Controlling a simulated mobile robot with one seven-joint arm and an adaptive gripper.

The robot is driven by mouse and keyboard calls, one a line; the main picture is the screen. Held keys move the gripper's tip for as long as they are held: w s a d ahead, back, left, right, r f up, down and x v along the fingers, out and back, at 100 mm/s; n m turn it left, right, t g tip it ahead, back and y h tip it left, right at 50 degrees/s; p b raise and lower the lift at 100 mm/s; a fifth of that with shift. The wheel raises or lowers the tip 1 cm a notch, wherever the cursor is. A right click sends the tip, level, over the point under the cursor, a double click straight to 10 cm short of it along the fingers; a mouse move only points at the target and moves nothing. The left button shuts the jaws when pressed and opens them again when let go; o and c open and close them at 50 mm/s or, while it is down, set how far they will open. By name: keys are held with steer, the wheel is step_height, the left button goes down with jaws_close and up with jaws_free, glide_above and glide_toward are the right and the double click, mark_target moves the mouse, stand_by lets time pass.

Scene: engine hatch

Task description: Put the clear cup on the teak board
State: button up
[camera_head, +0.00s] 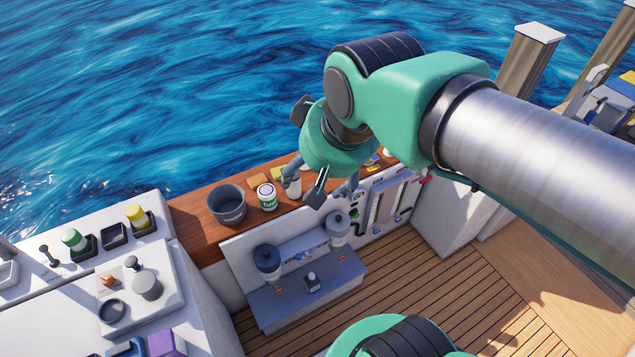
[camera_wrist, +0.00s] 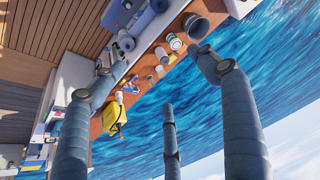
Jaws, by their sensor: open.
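A reddish-brown wooden board (camera_head: 198,222), which looks like the teak board, runs along the boat's side beside the water. It also shows as a brown strip in the wrist view (camera_wrist: 97,129). My gripper (camera_head: 320,187) is open over the right part of this board, its fingers spread. In the wrist view the fingers (camera_wrist: 152,68) frame small items on the board, with nothing held between them. A small pale, whitish object (camera_head: 294,188) stands partly behind a finger, right of a green-and-white can. It may be the clear cup, but I cannot tell.
A grey bucket (camera_head: 227,204) and the green-and-white can (camera_head: 267,196) stand on the board. A yellow bag (camera_wrist: 113,117) lies further along. Below is a grey panel (camera_head: 300,290) with two cylinders. A white counter (camera_head: 140,290) with bottles is at left. The plank floor is clear.

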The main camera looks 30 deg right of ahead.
steer(key=s, duration=0.1)
steer(key=s+f, duration=0.1)
steer(key=s, duration=0.1)
steer(key=shift+s+a+f+n, duration=0.2)
steer(key=shift+a+f+n, duration=0.1)
steer(key=shift+n, duration=0.1)
steer(key=shift+f, duration=0.1)
step_height(320, 180, down, 8)
steer(key=b, duration=0.8)
steer(key=shift+r, duration=0.2)
